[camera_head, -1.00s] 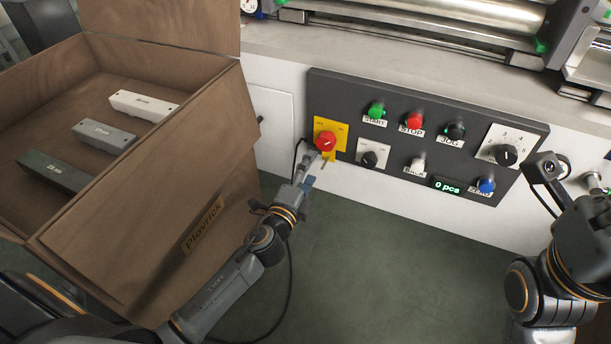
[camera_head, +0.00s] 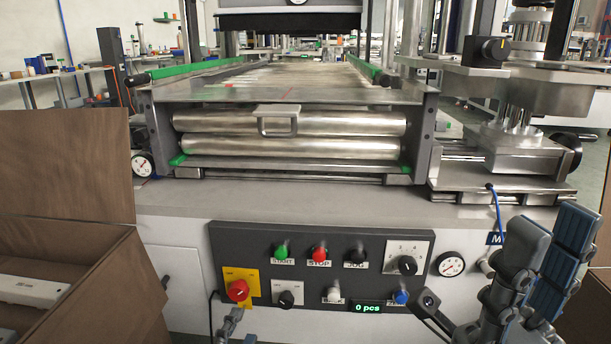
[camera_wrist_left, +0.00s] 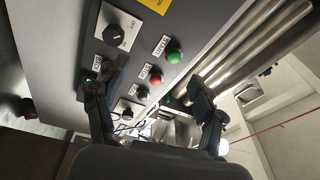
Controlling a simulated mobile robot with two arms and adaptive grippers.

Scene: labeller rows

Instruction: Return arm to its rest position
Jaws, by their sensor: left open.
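My left gripper (camera_head: 232,322) shows only in part at the bottom edge of the head view, just below the red knob (camera_head: 238,290) on its yellow plate. In the left wrist view its two dark fingers (camera_wrist_left: 152,105) stand apart with nothing held between them. Part of the control panel lies beyond them there, with a green button (camera_wrist_left: 174,55) and a black dial (camera_wrist_left: 118,29). My right gripper (camera_head: 545,265) is raised at the lower right of the head view, to the right of the panel; its jaw gap is unclear.
The control panel (camera_head: 222,243) is on the machine's white front. Above it are a grey ledge (camera_head: 300,200) and steel rollers (camera_head: 290,122). A brown wooden box (camera_head: 125,280) stands at the left with a pale bar (camera_head: 32,291) inside. A round gauge (camera_head: 450,264) sits right of the panel.

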